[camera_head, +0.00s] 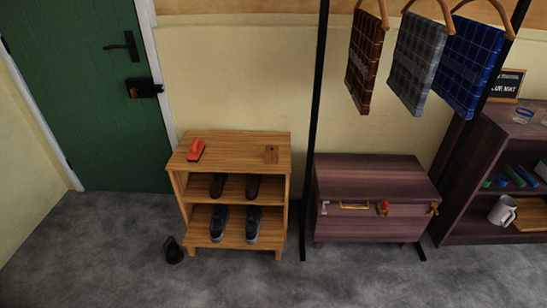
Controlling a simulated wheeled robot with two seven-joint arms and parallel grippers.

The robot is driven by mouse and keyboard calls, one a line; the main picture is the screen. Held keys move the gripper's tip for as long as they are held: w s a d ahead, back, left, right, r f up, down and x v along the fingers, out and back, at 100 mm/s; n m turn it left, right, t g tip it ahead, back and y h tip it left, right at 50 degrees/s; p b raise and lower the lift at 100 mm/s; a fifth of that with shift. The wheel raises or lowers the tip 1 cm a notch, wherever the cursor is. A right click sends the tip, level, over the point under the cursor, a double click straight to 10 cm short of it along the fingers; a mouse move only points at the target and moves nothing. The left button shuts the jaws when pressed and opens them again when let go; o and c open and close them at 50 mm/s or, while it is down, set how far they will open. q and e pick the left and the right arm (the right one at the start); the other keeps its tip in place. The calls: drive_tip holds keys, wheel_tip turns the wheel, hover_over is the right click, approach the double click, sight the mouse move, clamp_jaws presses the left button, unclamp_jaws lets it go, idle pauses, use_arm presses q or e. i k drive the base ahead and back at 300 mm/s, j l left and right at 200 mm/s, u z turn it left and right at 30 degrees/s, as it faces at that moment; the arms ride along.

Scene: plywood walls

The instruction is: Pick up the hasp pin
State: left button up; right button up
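A dark reddish-brown wooden chest (370,178) stands on the floor right of centre, lid shut. A small red-topped piece (384,205), which looks like the hasp pin, sits at a brass-coloured fitting on the chest's front, just under the lid edge. It is too small to tell exactly how it sits in the hasp. A yellow handle (354,206) is left of it on the same front. Another brass-coloured fitting (433,208) is at the chest's right corner, and a pale metal piece (324,208) is near the left corner. Neither of my grippers shows.
A wooden shoe rack (230,150) with shoes stands left of the chest, a red-orange brush (196,150) on top. A black rail post (315,130) stands between them. Checked cloths (412,65) hang above the chest. A dark shelf (480,160) is at right. Floor in front is clear.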

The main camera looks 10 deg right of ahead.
sight(385, 203)
drive_tip(key=i+l+u, duration=0.1)
drive_tip(key=l, duration=0.25)
drive_tip(key=i+l+u, duration=0.1)
drive_tip(key=i+l, duration=0.3)
drive_tip(key=l, duration=0.35)
drive_tip(key=i+l+u, duration=0.15)
drive_tip(key=l, duration=0.25)
drive_tip(key=i+l+u, duration=0.1)
drive_tip(key=l, duration=0.3)
drive_tip(key=i+l+u, duration=0.1)
drive_tip(key=l, duration=0.3)
drive_tip(key=i+l+u, duration=0.1)
drive_tip(key=l, duration=0.3)
drive_tip(key=i+l, duration=0.2)
drive_tip(key=l, duration=0.25)
drive_tip(key=u, duration=0.05)
